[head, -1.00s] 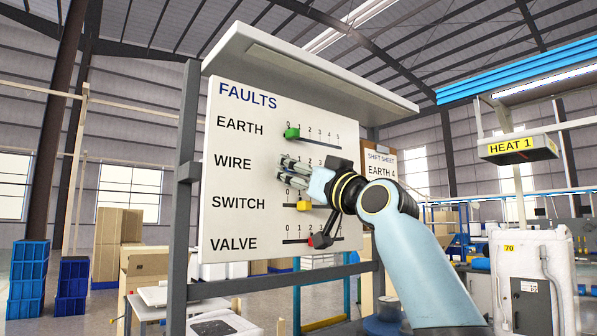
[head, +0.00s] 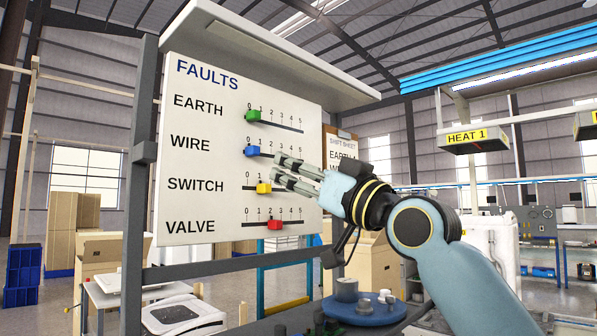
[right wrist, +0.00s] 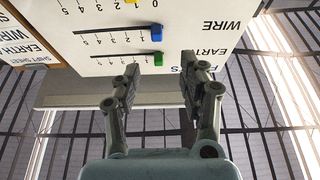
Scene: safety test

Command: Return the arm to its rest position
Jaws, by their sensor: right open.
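My right gripper (head: 276,170) is open and empty in front of the white FAULTS board (head: 200,135), between the WIRE and SWITCH rows. Its two fingers are apart in the right wrist view (right wrist: 160,65), with nothing between them. My right arm (head: 455,255) reaches in from the lower right, bent at the elbow. The board's sliders show: green (head: 253,116) on EARTH and blue (head: 252,151) on WIRE near 0, yellow (head: 263,188) on SWITCH near 1, red (head: 275,225) on VALVE near 2. My left gripper is out of view.
A grey post (head: 137,190) and a lower rail frame the board, with a canopy (head: 270,45) above. A shift sheet (head: 343,146) hangs right of it, partly hidden by my gripper. A round blue tray (head: 372,313) holding small parts lies below my arm.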

